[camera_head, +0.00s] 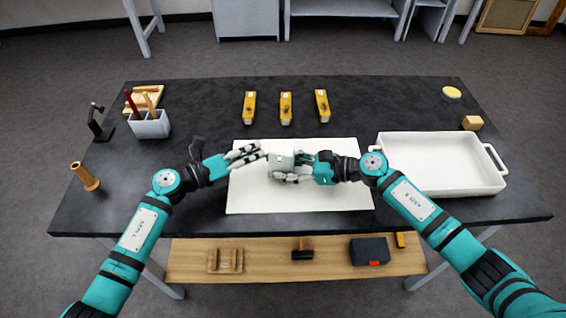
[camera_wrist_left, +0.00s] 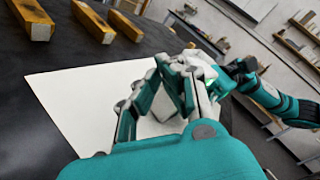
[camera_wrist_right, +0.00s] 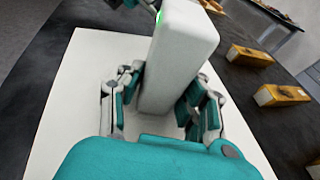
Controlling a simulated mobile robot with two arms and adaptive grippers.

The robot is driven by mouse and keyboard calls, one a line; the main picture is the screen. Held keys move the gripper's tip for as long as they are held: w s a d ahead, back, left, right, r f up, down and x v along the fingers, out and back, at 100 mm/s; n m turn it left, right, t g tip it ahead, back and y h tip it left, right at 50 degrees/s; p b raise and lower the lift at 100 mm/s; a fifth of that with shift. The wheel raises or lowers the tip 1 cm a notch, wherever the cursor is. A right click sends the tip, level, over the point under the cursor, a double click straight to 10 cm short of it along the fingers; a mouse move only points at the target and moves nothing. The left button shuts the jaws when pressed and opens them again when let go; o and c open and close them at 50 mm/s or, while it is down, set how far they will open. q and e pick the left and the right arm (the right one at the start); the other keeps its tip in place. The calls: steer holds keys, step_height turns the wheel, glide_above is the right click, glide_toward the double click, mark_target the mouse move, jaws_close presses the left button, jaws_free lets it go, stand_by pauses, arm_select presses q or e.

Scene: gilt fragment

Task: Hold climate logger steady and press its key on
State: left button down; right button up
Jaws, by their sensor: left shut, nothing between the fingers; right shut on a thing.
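The climate logger (camera_head: 281,161) is a small white box above the white mat (camera_head: 250,198) in the head view. My right gripper (camera_head: 290,172) is shut on it from the right. In the right wrist view the logger (camera_wrist_right: 178,60) stands between the two fingers, with a green light on its upper left edge. My left gripper (camera_head: 262,152) is shut and empty, its fingertips close to the logger's left side. In the left wrist view its fingers (camera_wrist_left: 172,72) partly cover the logger. Whether the fingertips touch the logger, and the key itself, I cannot tell.
Several yellow blocks (camera_head: 286,107) lie behind the mat. A white tray (camera_head: 440,190) stands at right, with a small tan block (camera_head: 472,122) and a yellow disc (camera_head: 451,92) behind it. At left are a tool holder (camera_head: 149,127), a wooden peg (camera_head: 84,176) and a black stand (camera_head: 98,125).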

arm_select(q)
steer(key=shift+w+a, duration=0.1)
steer(key=shift+a, duration=0.4)
steer(key=shift+w+a, duration=0.25)
steer(key=shift+a, duration=0.7)
steer(key=shift+w+a, duration=0.25)
steer(key=shift+a, duration=0.75)
steer(key=shift+w+a, duration=0.25)
steer(key=shift+a, duration=0.7)
arm_select(e)
steer(key=o, duration=0.9)
